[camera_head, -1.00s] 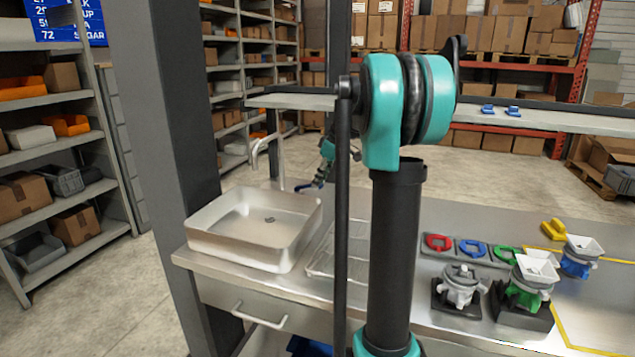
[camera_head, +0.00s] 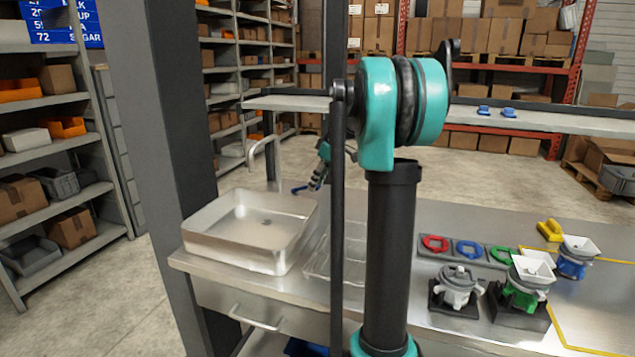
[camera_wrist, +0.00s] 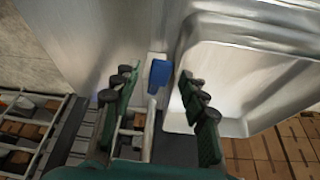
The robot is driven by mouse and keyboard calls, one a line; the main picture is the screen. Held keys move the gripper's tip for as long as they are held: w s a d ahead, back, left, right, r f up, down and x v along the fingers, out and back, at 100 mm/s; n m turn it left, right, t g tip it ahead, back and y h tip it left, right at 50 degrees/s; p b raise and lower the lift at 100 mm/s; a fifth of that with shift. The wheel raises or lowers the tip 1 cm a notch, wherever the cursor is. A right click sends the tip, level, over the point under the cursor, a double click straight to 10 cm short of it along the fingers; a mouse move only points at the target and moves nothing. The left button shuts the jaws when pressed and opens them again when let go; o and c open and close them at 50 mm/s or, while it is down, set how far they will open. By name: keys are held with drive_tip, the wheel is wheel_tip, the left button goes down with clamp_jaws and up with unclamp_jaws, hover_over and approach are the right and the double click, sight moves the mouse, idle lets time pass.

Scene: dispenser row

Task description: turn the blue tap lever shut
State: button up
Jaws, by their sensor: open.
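The blue tap lever (camera_wrist: 158,75) shows in the wrist view between the two fingers of my gripper (camera_wrist: 157,92), with space on both sides. It also shows small in the head view (camera_head: 301,189), close to my gripper (camera_head: 322,172). My gripper is open and empty. I see no clear contact with the lever. The curved metal tap (camera_head: 276,165) stands behind the metal sink basin (camera_head: 235,253), left of my gripper in the head view. The lever's mount is too small to make out in the head view.
A wire rack (camera_head: 318,265) lies right of the basin. Right of my arm, the counter (camera_head: 450,338) holds red, blue and green rings and several dispenser parts. A raised shelf (camera_head: 550,122) runs behind. A grey post (camera_head: 160,130) stands at left.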

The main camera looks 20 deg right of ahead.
drive_tip(key=v, duration=1.2)
drive_tip(key=shift+a, duration=0.1)
